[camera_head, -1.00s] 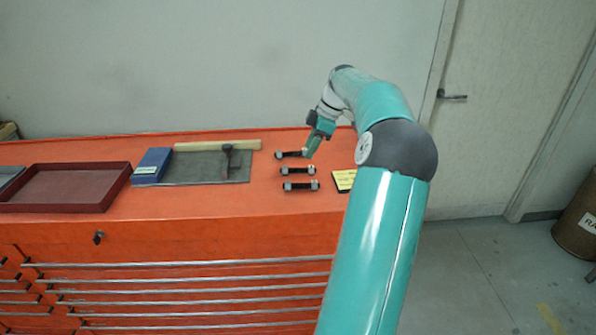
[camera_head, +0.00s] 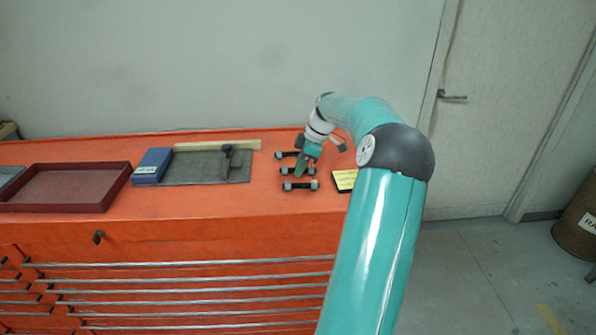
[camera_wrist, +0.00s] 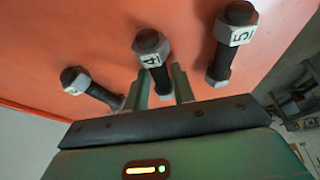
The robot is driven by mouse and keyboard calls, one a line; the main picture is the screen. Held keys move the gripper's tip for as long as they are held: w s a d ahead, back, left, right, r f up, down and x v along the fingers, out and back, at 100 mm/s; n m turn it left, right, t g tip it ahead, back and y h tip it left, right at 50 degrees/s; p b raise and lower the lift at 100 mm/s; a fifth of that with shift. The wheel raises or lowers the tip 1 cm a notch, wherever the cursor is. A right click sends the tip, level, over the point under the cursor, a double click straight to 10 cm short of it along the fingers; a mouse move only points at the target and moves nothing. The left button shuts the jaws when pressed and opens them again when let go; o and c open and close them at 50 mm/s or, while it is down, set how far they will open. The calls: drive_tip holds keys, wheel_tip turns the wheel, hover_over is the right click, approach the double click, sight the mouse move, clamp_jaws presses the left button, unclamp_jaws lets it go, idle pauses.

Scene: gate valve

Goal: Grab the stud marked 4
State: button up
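The stud marked 4 (camera_wrist: 152,56) is the middle one of three dark studs with grey nuts in the wrist view. Its white label faces the camera. My gripper (camera_wrist: 161,70) is open, with one finger on each side of this stud's shank and visible gaps beside it. In the head view my gripper (camera_head: 301,168) is low over the middle stud (camera_head: 285,170) of the row and hides part of it. I cannot tell whether the fingertips touch the orange top.
A stud marked 5 (camera_wrist: 232,35) lies close to the right, and another labelled stud (camera_wrist: 88,86) lies to the left.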

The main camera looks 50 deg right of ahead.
clamp_jaws()
drive_tip(key=shift+r, duration=0.15)
